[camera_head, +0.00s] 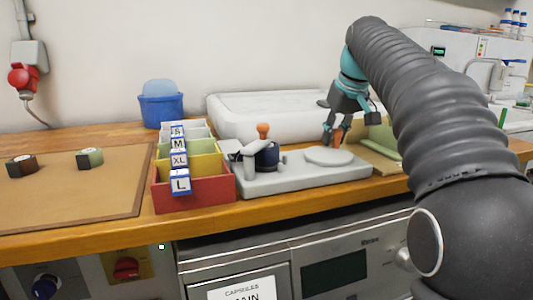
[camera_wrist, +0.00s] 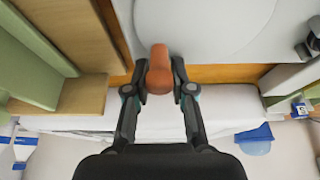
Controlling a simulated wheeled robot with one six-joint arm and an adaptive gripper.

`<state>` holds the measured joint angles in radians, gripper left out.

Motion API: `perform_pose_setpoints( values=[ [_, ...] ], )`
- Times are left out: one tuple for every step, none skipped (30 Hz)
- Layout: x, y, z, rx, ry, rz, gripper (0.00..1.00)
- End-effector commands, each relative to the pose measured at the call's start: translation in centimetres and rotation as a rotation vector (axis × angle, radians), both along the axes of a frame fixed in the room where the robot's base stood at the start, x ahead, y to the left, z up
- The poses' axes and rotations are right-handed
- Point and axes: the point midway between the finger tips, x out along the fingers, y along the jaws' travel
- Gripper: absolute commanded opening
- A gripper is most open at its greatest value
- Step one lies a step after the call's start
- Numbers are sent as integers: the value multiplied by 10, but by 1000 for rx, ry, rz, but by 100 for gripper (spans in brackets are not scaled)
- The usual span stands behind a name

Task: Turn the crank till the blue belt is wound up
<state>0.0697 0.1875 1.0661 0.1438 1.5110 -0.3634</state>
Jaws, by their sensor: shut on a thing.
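My gripper (camera_head: 335,138) is shut on an upright orange crank handle (camera_wrist: 158,72), which shows between the fingertips in the wrist view. The handle stands by a flat pale grey disc (camera_head: 329,156) on a grey base plate (camera_head: 290,184). Left on the same plate is a dark blue coil (camera_head: 268,158), apparently the blue belt, with grey parts beside it and an orange knob (camera_head: 263,130) above. How much belt is wound cannot be told. The handle's lower end is partly hidden in the head view.
A red bin (camera_head: 210,189) with size-labelled dividers stands left of the plate. A white tray (camera_head: 270,108) and a blue bucket (camera_head: 162,112) stand behind. Two small rolls, brown (camera_head: 21,165) and green (camera_head: 90,158), lie on a brown mat (camera_head: 70,195). Green pieces (camera_head: 385,139) lie right of my gripper.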

Motion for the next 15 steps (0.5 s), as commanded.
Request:
perform_pose_setpoints(
  values=[
    [0,4,-2,1,4,3,8],
    [1,7,-2,1,4,5,8],
    [1,12,-2,1,5,7,8],
    [1,15,-2,1,6,8,8],
    [1,18,-2,1,6,8,8],
    [1,21,-2,2,6,9,8],
    [1,23,-2,2,7,9,8],
    [1,25,-2,3,7,10,8],
    [0,26,-2,3,7,10,8],
    [-1,27,-1,3,7,10,8],
    [-2,29,-1,3,7,10,8],
    [-3,32,0,2,6,8,8],
    [-4,34,1,3,6,7,8],
    [-5,37,2,3,5,8,8],
    [-6,40,3,3,5,8,8]
  ],
)
